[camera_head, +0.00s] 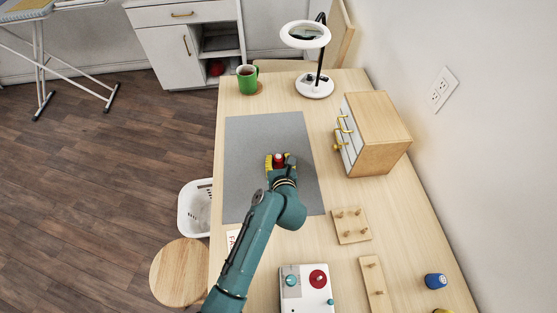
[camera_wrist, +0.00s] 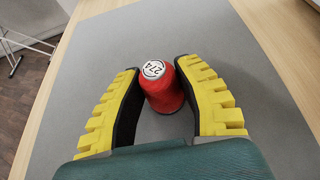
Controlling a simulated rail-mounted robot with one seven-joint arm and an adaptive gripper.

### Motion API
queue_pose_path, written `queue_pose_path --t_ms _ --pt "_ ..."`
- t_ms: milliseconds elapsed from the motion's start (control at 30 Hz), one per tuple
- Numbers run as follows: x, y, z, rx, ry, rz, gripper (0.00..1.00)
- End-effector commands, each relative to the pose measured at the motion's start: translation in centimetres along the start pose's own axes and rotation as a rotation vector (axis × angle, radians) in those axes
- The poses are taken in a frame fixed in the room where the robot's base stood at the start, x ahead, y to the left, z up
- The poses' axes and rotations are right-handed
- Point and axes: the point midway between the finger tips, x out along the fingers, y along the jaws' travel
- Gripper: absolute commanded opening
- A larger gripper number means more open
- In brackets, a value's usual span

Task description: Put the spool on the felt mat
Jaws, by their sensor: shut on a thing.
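The red spool (camera_wrist: 165,92) has a white top marked 274. It stands upright between the fingers of my gripper (camera_wrist: 160,98) in the wrist view, over the grey felt mat (camera_wrist: 215,40). My gripper is shut on the spool, with its yellow-edged fingers on both sides. In the head view the spool (camera_head: 278,157) shows as a small red shape at my gripper (camera_head: 278,162), above the middle of the felt mat (camera_head: 250,140). I cannot tell whether the spool's base touches the mat.
A green mug (camera_head: 247,80) stands beyond the mat. A white lamp (camera_head: 314,85) and a small wooden drawer cabinet (camera_head: 375,135) stand to the right. Pegged boards (camera_head: 351,225), a white machine (camera_head: 300,290) and a blue spool (camera_head: 435,281) are nearer. The mat around my gripper is clear.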

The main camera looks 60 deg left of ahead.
Motion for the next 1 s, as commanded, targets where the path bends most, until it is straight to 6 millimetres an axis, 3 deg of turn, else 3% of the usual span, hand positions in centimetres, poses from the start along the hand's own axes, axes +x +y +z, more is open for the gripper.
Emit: queue_pose_path --t_ms 67,100,200,567,1000 --pt "0.1 0.0 -0.3 0.002 0.002 0.001 0.15" --pt "0.1 0.0 -0.3 0.001 0.001 0.001 0.39" --pt "0.1 0.0 -0.3 0.001 0.001 0.001 0.58" --pt "-0.2 0.0 0.1 0.000 0.000 -0.001 0.59" --pt "-10.1 -0.1 0.3 0.002 0.001 -0.003 0.59"
